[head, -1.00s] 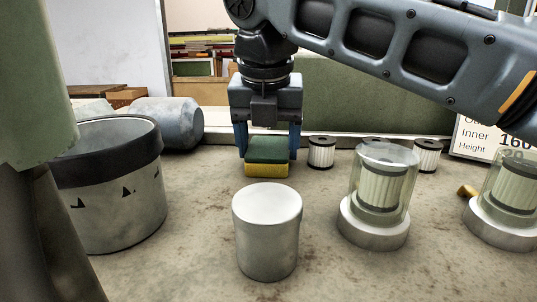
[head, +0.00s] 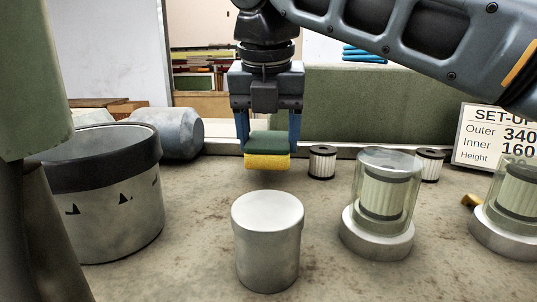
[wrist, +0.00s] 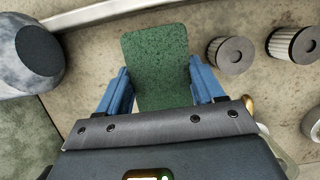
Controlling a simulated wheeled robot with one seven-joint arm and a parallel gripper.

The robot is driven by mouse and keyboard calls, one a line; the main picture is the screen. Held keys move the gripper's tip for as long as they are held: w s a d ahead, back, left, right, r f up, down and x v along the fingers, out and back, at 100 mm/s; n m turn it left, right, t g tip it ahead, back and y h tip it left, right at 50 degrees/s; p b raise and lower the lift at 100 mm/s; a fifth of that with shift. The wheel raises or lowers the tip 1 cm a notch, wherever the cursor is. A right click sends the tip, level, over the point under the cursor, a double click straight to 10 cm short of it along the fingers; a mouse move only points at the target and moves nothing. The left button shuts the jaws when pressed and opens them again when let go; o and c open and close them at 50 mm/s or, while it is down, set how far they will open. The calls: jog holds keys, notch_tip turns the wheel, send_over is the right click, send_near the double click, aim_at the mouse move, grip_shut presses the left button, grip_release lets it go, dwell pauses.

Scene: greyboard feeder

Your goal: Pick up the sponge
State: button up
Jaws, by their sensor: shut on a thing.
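The sponge (head: 267,160) has a green top layer and a yellow lower layer. My gripper (head: 268,138) is shut on it, with one blue finger on each side. The sponge appears held a little above the table, behind the grey lidded canister. In the wrist view the green face of the sponge (wrist: 156,62) shows between the two blue fingers (wrist: 160,90).
A grey lidded canister (head: 268,245) stands in front of the sponge. A dark-rimmed bucket (head: 110,215) is at left, with a grey cylinder (head: 180,135) behind it. Small filters (head: 322,162) and glass-covered filters (head: 382,205) stand at right. A sign (head: 495,140) is at the back right.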

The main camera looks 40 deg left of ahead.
notch_tip(320, 180, up, 2)
jog(key=shift+r, duration=0.1)
jog(key=d+r+b, duration=0.1)
jog(key=d+r, duration=0.5)
jog(key=d, duration=0.5)
jog(key=shift+s+d+r+b, duration=0.15)
jog(key=shift+d+r+b, duration=0.1)
jog(key=shift+d+b, duration=0.1)
jog(key=o, duration=0.4)
jog(key=c, duration=0.4)
jog(key=shift+o, duration=0.2)
